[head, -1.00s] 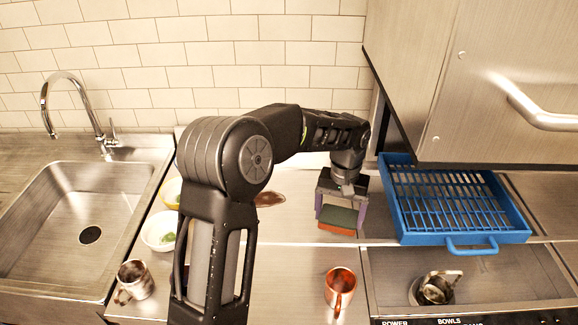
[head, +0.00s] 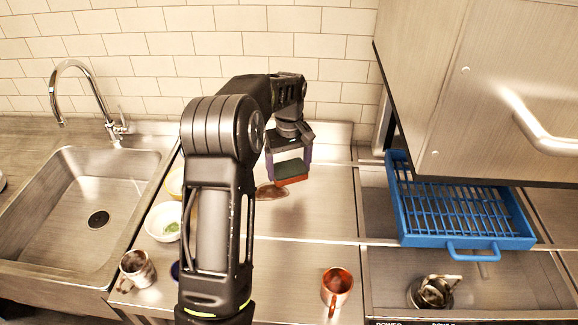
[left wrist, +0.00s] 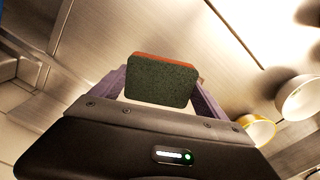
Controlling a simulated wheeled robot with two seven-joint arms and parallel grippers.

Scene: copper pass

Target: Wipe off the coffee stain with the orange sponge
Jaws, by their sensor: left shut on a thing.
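The orange sponge (head: 292,181) has a dark green top layer. My left gripper (head: 289,168) is shut on it, and in the left wrist view the sponge (left wrist: 160,82) sits between the purple fingers. The brown coffee stain (head: 271,191) lies on the steel counter, just below and left of the sponge in the head view. My arm hides part of the stain's left side. I cannot tell whether the sponge touches the counter. My right gripper is not in view.
White bowls (head: 163,222) and a metal mug (head: 137,268) stand left, beside the sink (head: 75,205). A copper mug (head: 336,288) stands at the front. A blue rack (head: 458,205) and a metal pitcher (head: 434,291) are right. The counter's middle is clear.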

